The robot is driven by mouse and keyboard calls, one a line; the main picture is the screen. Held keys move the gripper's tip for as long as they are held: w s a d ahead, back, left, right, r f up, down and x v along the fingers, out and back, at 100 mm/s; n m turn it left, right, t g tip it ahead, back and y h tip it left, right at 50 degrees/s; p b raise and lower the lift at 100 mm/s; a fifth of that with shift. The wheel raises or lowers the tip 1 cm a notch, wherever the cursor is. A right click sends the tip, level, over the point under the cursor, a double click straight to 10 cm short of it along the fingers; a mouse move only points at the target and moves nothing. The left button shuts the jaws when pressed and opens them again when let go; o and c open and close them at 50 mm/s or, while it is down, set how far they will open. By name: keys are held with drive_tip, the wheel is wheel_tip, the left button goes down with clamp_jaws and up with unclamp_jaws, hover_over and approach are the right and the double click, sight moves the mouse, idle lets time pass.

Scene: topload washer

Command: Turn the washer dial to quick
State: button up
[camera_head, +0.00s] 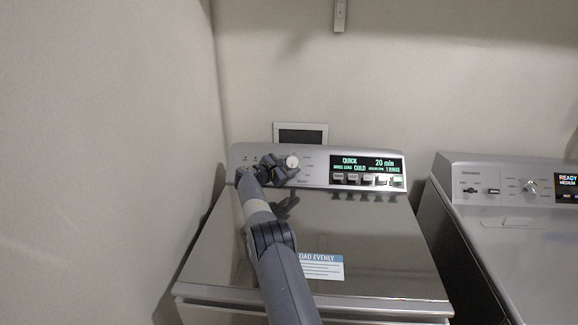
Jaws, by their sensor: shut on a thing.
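The washer dial (292,162) is a round, pale knob on the left part of the washer's control panel. My gripper (283,166) is at the panel, shut on the dial from its left and lower side. The fingers and wrist cover part of the panel and its printed labels around the dial. The washer display (367,165) is lit and reads QUICK, 20 min, COLD, 1 RINSE, with smaller words too fine to read surely.
A row of buttons (367,180) lies under the display. The washer's closed lid (370,245) carries a LOAD EVENLY label (321,267); my arm passes over it. A second machine (500,220) stands at the right. A wall (110,150) is close on the left.

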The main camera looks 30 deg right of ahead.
drive_tip(key=shift+r, duration=0.1)
idle(0.3)
drive_tip(key=o, duration=1)
drive_tip(key=shift+c, duration=0.2)
drive_tip(key=shift+a, duration=0.1)
drive_tip(key=b+v, duration=0.3)
drive_tip(key=v, duration=0.7)
drive_tip(key=shift+a, duration=0.3)
drive_tip(key=shift+s, duration=0.15)
